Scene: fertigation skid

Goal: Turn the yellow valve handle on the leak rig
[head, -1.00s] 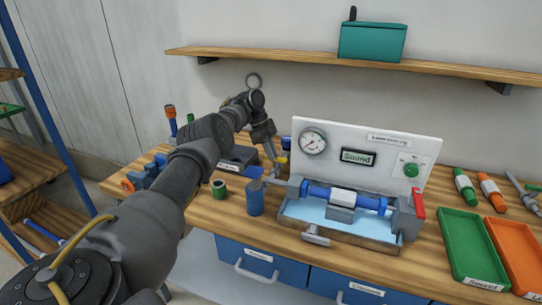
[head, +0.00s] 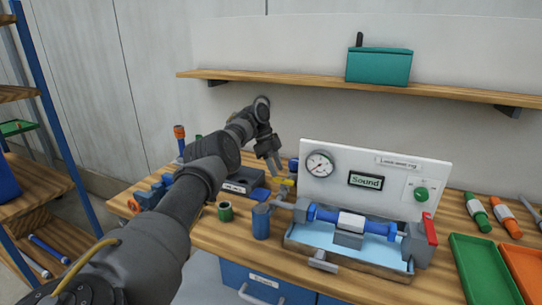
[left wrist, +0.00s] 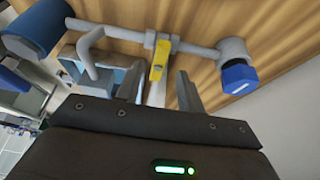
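The yellow valve handle (head: 287,183) is on the pipe at the left end of the leak rig (head: 372,181). In the left wrist view the yellow handle (left wrist: 158,60) hangs from a grey pipe and shows between my two fingers, beyond their tips. My left gripper (head: 270,168) is open and empty, just above and left of the handle in the head view; its fingers also show in the left wrist view (left wrist: 158,85). I see no contact with the handle. The rig has a gauge, a "Sound" display, a green knob and a blue part over a tray. My right gripper is out of view.
A blue cylinder (head: 261,222) and a green ring (head: 225,211) stand left of the rig. A red lever (head: 430,229) is at its right end. Green (head: 484,268) and orange (head: 524,268) trays lie to the right. A shelf (head: 330,85) with a teal box runs above.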

